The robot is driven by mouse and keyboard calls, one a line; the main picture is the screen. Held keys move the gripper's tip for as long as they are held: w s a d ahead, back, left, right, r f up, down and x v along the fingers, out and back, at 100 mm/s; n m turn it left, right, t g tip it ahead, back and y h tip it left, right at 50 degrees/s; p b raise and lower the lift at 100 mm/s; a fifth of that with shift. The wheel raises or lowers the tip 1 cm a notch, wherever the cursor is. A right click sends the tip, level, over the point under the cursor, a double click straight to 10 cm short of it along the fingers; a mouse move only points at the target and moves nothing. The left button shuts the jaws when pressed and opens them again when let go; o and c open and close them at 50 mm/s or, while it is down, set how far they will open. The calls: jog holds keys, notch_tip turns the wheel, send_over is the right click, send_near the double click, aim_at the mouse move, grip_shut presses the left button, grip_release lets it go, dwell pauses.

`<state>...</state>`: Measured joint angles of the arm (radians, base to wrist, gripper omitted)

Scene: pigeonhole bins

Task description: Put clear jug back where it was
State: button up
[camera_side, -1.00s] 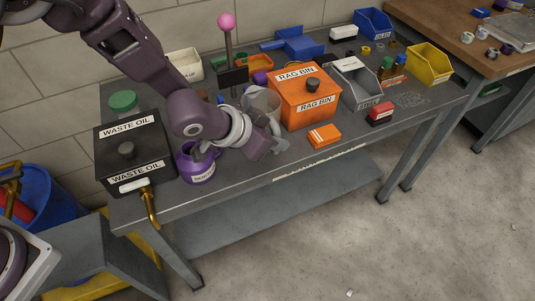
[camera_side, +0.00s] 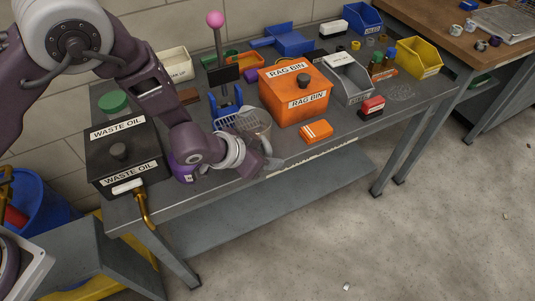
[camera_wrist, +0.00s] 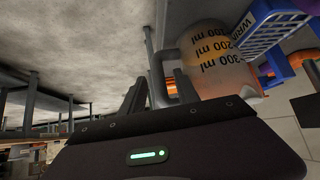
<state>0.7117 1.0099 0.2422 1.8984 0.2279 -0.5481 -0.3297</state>
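The clear jug (camera_side: 259,124) is near the front of the grey bench, left of the orange rag bin, and looks roughly upright. In the wrist view the jug (camera_wrist: 208,60) appears upside down, with black ml marks, a yellowish tint and a grey handle. My gripper (camera_side: 270,161) is at the jug's front side. In the wrist view my gripper's dark fingers (camera_wrist: 146,92) are at the handle, and the jug has moved along with them, so it appears held by the handle. The exact finger contact and the gap under the jug are hidden.
A blue basket (camera_side: 229,121) stands just behind the jug. The orange rag bin (camera_side: 294,94) is to its right, with an orange box (camera_side: 316,131) in front. A purple pot (camera_side: 182,168) is partly hidden behind my arm. The black waste oil box (camera_side: 121,153) is at left.

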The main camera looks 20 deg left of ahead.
jog(key=shift+r, duration=0.1)
jog(key=v, duration=1.2)
jog(key=s+a+r+n+y, duration=0.3)
jog(key=s+a+r+n, duration=0.1)
jog(key=a+r, duration=1.15)
jog(key=s+a+r+n+g, duration=0.1)
jog(key=s+a+r, duration=0.1)
jog(key=s, duration=0.7)
jog(key=s+a+r+n+g+y, duration=0.1)
jog(key=s+a+r, duration=0.1)
jog(key=s+a, duration=0.3)
jog(key=s, duration=0.4)
jog(key=shift+r+n+y, duration=0.3)
jog(key=shift+w, duration=0.1)
